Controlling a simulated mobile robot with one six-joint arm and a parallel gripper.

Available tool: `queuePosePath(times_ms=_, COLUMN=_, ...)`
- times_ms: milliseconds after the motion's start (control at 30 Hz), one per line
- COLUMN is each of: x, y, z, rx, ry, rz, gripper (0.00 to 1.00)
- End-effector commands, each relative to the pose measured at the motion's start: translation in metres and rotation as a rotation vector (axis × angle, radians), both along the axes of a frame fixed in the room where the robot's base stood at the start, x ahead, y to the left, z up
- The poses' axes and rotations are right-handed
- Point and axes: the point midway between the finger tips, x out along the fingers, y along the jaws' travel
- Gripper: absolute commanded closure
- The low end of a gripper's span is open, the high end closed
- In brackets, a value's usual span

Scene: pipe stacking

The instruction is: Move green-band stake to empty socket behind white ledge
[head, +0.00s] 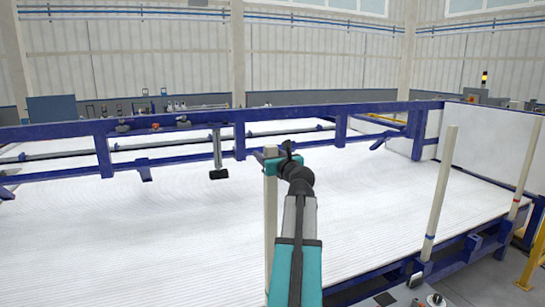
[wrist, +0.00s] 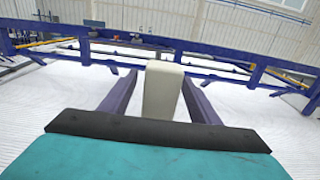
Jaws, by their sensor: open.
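A tall cream stake (head: 271,230) stands upright at my gripper (head: 280,163), left of my arm in the head view. No green band shows on its visible part. In the wrist view the stake (wrist: 162,90) stands between the two purple fingers of my open gripper (wrist: 155,95), with its top end facing the camera. Two other cream stakes stand at the right. One has a blue band low down (head: 441,185), and one has a red band (head: 527,165). I cannot make out an empty socket.
A wide white ribbed bed (head: 150,240) fills the middle and is largely clear. A blue frame rail (head: 190,133) crosses behind it, with a black-footed post (head: 218,160) hanging down. A white panel (head: 480,150) stands at the back right. A yellow railing (head: 533,262) is at the right edge.

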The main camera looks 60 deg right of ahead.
Motion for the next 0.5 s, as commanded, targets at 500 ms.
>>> queuePosePath(times_ms=500, x=0.021, y=-0.017, z=0.000, rx=0.001, ry=-0.001, rz=-0.001, gripper=0.44)
